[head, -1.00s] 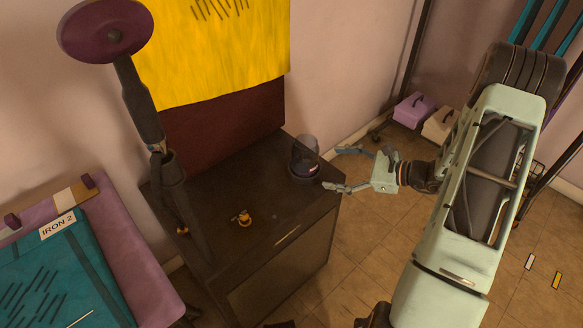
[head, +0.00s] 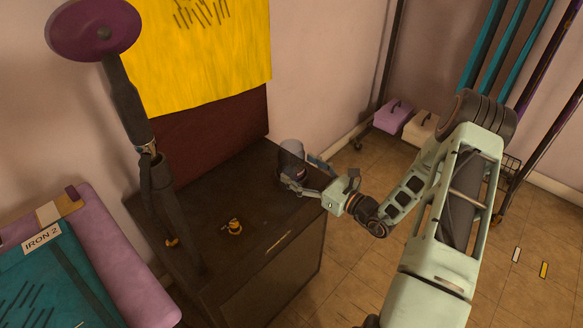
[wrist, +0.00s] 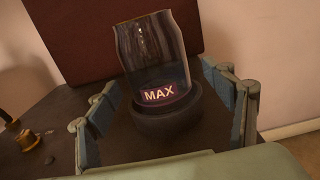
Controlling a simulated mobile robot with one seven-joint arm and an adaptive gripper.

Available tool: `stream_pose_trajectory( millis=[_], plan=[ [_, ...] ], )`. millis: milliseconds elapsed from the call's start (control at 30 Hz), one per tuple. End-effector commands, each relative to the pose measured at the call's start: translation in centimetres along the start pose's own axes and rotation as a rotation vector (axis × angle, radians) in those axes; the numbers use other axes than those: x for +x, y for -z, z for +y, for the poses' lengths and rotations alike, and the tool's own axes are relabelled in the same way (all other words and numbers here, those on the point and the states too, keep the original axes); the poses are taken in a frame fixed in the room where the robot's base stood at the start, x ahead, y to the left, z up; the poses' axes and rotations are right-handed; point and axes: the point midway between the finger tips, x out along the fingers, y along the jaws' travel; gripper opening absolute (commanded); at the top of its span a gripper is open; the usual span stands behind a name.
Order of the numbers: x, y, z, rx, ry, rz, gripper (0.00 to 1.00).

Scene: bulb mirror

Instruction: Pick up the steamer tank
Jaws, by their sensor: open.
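The steamer tank (head: 291,158) is a clear, dark-tinted container on the right rear of the dark cabinet top. My gripper (head: 306,174) is at the cabinet's right edge, reaching toward the tank. Its fingers are open and lie on either side of the tank's lower part and base in the wrist view (wrist: 163,98). The gripper partly hides the tank's lower part in the head view.
A small brass fitting (head: 234,227) sits on the cabinet top (head: 250,190) left of the tank. A dark post with a purple disc (head: 94,28) rises at the left. A wall is behind the cabinet.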

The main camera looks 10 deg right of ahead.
Motion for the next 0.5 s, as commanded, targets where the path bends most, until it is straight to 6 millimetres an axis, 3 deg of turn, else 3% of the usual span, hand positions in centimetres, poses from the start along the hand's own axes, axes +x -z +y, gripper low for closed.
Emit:
stream_pose_trajectory(
  millis=[200, 500],
  plan=[
    [3.0, 0.1, 0.3, -0.002, -0.002, -0.001, 0.75],
    [3.4, 0.0, 0.2, 0.0, -0.001, 0.0, 0.74]
  ],
)
